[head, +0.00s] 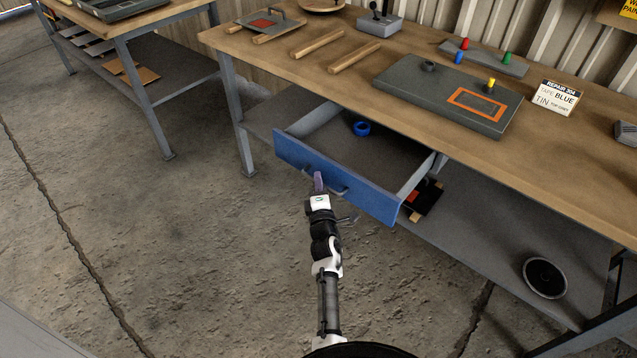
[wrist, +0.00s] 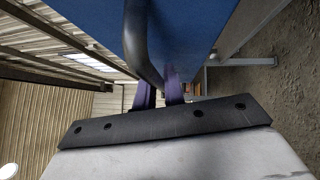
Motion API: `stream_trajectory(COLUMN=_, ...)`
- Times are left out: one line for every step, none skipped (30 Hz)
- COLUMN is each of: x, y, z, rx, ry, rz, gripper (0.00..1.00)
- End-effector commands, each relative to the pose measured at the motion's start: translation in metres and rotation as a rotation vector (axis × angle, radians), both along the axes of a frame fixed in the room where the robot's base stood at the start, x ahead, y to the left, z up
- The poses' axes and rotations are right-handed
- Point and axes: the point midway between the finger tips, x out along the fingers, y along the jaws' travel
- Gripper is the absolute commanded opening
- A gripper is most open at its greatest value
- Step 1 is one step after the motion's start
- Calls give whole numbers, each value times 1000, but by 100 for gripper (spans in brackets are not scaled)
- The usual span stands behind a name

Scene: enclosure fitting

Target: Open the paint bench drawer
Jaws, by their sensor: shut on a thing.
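The paint bench drawer (head: 335,173) has a blue front and stands pulled out from under the wooden bench top. A blue ring like a tape roll (head: 361,128) lies inside it toward the back. My gripper (head: 319,183) is at the left part of the drawer's dark bar handle (head: 340,191). In the wrist view, the purple fingers (wrist: 160,95) are shut on the handle (wrist: 139,45), in front of the blue drawer front (wrist: 90,20). The exact finger contact is partly hidden.
The bench top (head: 300,75) carries a grey panel (head: 440,95) with an orange frame, wooden bars, coloured pegs and a sign (head: 556,97). The concrete floor before the drawer is clear.

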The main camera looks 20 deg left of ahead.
Motion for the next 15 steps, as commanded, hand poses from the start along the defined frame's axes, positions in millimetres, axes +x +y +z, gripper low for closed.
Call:
stream_trajectory(x=0, y=1, z=1, rx=1, ry=-3, rz=2, gripper=0)
stream_trajectory(x=0, y=1, z=1, rx=1, ry=-3, rz=2, gripper=0)
stream_trajectory(x=0, y=1, z=1, rx=1, ry=-3, rz=2, gripper=0)
stream_trajectory(x=0, y=1, z=1, rx=1, ry=-3, rz=2, gripper=0)
stream_trajectory(x=0, y=1, z=1, rx=1, ry=-3, rz=2, gripper=0)
stream_trajectory(x=0, y=1, z=1, rx=1, ry=-3, rz=3, gripper=0)
stream_trajectory(x=0, y=1, z=1, rx=1, ry=-3, rz=3, gripper=0)
stream_trajectory(x=0, y=1, z=1, rx=1, ry=-3, rz=3, gripper=0)
stream_trajectory(x=0, y=1, z=1, rx=1, ry=-3, rz=3, gripper=0)
stream_trajectory(x=0, y=1, z=1, rx=1, ry=-3, rz=3, gripper=0)
stream_trajectory(x=0, y=1, z=1, rx=1, ry=-3, rz=3, gripper=0)
stream_trajectory(x=0, y=1, z=1, rx=1, ry=-3, rz=3, gripper=0)
stream_trajectory(x=0, y=1, z=1, rx=1, ry=-3, rz=3, gripper=15)
stream_trajectory(x=0, y=1, z=1, rx=1, ry=-3, rz=2, gripper=19)
stream_trajectory(x=0, y=1, z=1, rx=1, ry=-3, rz=2, gripper=24)
